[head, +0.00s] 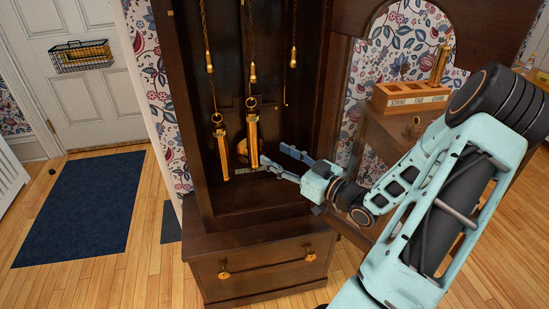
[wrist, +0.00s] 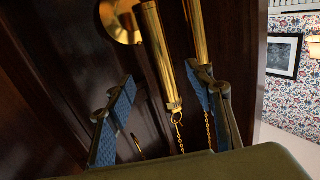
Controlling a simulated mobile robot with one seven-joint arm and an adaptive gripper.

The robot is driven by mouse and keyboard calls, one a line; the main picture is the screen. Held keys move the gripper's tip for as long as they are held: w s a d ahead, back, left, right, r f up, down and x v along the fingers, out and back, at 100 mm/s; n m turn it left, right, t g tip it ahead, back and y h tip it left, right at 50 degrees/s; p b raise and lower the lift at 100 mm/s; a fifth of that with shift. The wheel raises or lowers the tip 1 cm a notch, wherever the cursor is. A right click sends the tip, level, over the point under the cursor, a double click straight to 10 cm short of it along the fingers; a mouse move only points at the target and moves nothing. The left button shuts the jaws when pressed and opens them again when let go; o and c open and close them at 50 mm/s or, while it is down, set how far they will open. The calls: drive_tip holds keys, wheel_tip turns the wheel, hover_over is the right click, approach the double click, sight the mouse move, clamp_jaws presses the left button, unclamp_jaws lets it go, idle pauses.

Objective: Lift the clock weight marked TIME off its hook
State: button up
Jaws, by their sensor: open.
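Two brass weights hang on chains in the dark clock case: a left weight (head: 221,152) and a middle weight (head: 252,138). Their markings are too small to read in the head view. My gripper (head: 272,153) is open and empty, just right of the middle weight's lower part. In the wrist view, which looks upside down, one weight (wrist: 158,50) appears in the gap between the open fingers (wrist: 160,75), with a small unreadable mark near its hook (wrist: 176,119). I cannot tell if it is fully between the fingertips. The other weight (wrist: 196,30) is partly behind the right finger.
A third chain end (head: 293,58) hangs at the right with no weight. A wooden rack (head: 395,102) labelled STRIKE, TIME, CHIME holds a brass weight (head: 440,63) at its right. A brass pendulum disc (wrist: 121,20) is behind the weights. Case walls (head: 185,110) stand close around.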

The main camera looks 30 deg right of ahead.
sight(258, 144)
drive_tip(key=b+x, duration=0.2)
drive_tip(key=x, duration=0.8)
drive_tip(key=shift+w+f+b, duration=0.1)
drive_tip(key=shift+w+b, duration=0.1)
drive_tip(key=shift+b, duration=0.15)
drive_tip(key=shift+c, duration=0.7)
clamp_jaws()
drive_tip(key=c, duration=0.7)
unclamp_jaws()
drive_tip(key=shift+r, duration=0.2)
drive_tip(key=shift+f, duration=0.1)
clamp_jaws()
